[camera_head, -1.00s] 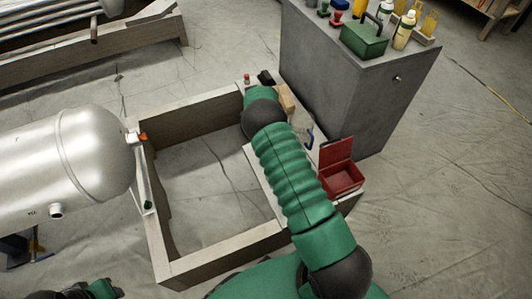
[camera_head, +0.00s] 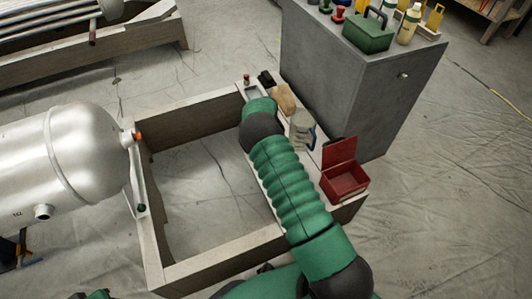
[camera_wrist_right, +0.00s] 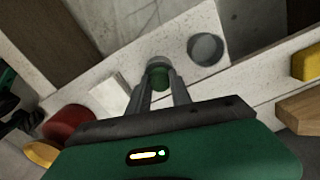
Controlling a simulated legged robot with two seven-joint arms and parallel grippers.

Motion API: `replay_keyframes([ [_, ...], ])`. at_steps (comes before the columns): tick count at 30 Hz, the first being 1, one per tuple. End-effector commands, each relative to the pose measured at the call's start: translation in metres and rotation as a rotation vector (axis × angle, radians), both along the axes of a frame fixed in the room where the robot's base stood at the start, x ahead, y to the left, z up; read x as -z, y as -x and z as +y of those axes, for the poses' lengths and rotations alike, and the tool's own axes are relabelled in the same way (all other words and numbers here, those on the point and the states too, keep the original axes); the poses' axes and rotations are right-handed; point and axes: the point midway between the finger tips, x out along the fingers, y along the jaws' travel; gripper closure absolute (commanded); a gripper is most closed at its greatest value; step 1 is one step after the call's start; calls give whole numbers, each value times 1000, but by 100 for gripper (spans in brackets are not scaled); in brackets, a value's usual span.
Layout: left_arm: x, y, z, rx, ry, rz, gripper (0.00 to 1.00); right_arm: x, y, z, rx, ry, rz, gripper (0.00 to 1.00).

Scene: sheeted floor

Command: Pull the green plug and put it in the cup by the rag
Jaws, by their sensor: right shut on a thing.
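In the right wrist view my right gripper (camera_wrist_right: 160,88) is shut on a small green plug (camera_wrist_right: 158,76), held between the fingertips over a pale board. A round grey shape (camera_wrist_right: 205,48) lies just beyond to the right; I cannot tell whether it is a cup or a hole. In the head view my right arm reaches to the far right corner of the frame and hides its fingertips. A grey folded rag (camera_head: 300,128) lies right of the forearm. Another small green piece (camera_head: 142,208) is on the frame's left side.
A wooden block (camera_head: 284,98), a black item (camera_head: 266,78) and an open red box (camera_head: 344,180) lie along the ledge. The silver tank (camera_head: 75,155) is at the left, with an orange fitting (camera_head: 138,135). A grey cabinet (camera_head: 350,90) stands behind the ledge.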

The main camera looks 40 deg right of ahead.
Motion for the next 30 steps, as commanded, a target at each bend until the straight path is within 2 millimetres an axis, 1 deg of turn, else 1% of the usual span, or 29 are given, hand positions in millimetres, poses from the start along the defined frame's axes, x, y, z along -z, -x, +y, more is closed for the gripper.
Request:
replay_keyframes([
  [13, 3, 0, 0, 0, 0, 0, 64, 7, 0, 0, 0, 0, 1, 100],
  [14, 3, 0, 0, 0, 0, 0, 64, 6, 0, 0, 0, 1, 1, 71],
  [18, 2, 0, 0, 0, 0, 0, 64, 6, 0, 0, 0, 1, 1, 53],
  [19, 3, 0, 0, 0, 0, 0, 64, 6, 0, 0, 0, 1, 1, 49],
  [27, 2, 0, 0, 0, 0, 0, 64, 5, 0, 0, 0, 0, 0, 49],
  [30, -3, 0, 0, 0, 0, 0, 64, -3, 0, 0, 0, 1, -1, 49],
])
